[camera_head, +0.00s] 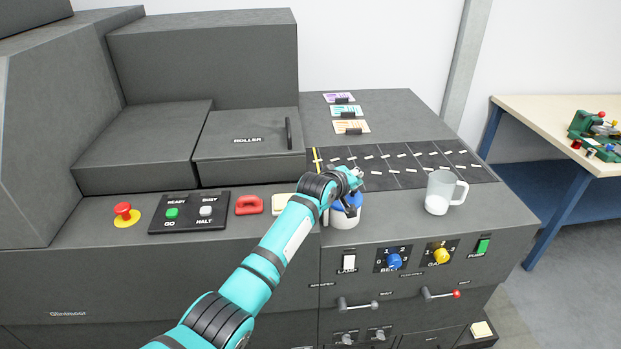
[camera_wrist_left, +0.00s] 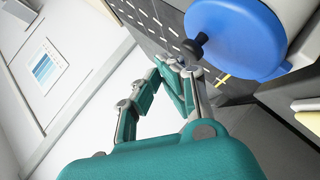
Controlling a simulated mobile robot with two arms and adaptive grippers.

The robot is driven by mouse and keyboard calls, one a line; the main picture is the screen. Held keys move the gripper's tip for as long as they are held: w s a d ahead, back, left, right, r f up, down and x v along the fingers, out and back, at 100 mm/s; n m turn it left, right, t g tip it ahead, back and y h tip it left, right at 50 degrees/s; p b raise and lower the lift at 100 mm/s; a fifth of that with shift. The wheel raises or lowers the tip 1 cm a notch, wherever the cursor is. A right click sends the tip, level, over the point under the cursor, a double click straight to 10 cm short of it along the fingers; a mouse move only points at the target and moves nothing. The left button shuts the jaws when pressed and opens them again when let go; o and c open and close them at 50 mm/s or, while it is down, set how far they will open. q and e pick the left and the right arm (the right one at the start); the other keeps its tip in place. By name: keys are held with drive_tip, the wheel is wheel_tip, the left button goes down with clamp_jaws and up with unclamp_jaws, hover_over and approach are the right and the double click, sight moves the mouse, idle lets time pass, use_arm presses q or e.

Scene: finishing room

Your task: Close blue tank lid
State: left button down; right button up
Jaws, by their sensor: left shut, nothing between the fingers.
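The tank is a small white pot (camera_head: 345,217) with a blue lid (camera_head: 340,216) on the dark machine top. In the left wrist view the blue lid (camera_wrist_left: 238,38) fills the upper right, with a black knob (camera_wrist_left: 193,48) standing out from it. The white body (camera_wrist_left: 290,12) shows behind the lid. My left gripper (camera_head: 354,186) is at the tank and hides part of the lid. In the wrist view its fingertips (camera_wrist_left: 178,68) are together, empty, close beside the knob; contact cannot be told. My right gripper is not in view.
A dark marked strip (camera_head: 410,165) and several cards (camera_head: 345,110) lie behind. Left are the roller cover (camera_head: 248,140), a red handle (camera_head: 249,205) and a button panel (camera_head: 188,212). Knobs (camera_head: 394,261) line the front.

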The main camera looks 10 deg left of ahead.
use_arm(q)
drive_tip(key=shift+f, duration=0.1)
drive_tip(key=shift+w+f, duration=0.1)
drive_tip(key=shift+f, duration=0.15)
drive_tip(key=shift+d+f, duration=0.1)
drive_tip(key=shift+d, duration=0.1)
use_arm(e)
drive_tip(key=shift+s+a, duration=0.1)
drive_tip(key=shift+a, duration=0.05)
